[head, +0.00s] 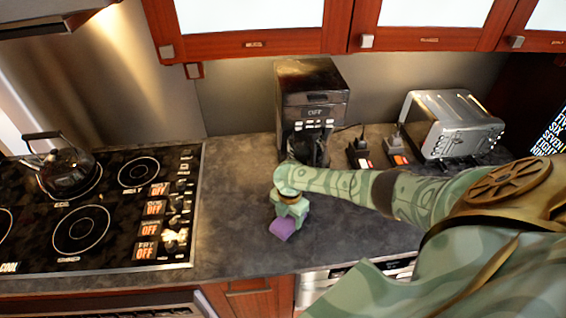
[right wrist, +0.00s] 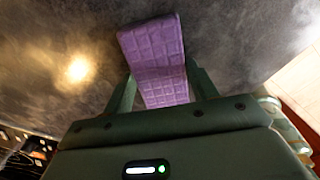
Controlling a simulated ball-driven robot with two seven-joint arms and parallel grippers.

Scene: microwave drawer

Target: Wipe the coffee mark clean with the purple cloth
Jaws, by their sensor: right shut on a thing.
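The purple cloth (head: 283,229) is at my right gripper (head: 290,212), over the dark grey countertop in front of the coffee maker. In the right wrist view the cloth (right wrist: 156,58) sits between the two fingers of the right gripper (right wrist: 160,88), which is shut on it. The cloth has a quilted square pattern and its far part sticks out past the fingertips. I cannot tell if it touches the counter. No clear coffee mark shows; a bright glare spot lies on the counter left of the cloth in the wrist view. My left gripper is not in view.
A black coffee maker (head: 312,100) stands at the back, with a steel toaster (head: 451,124) to its right. A black stove (head: 90,215) with a kettle (head: 62,165) is at the left. The counter (head: 235,200) between stove and gripper is clear. Red cabinets (head: 250,25) hang above.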

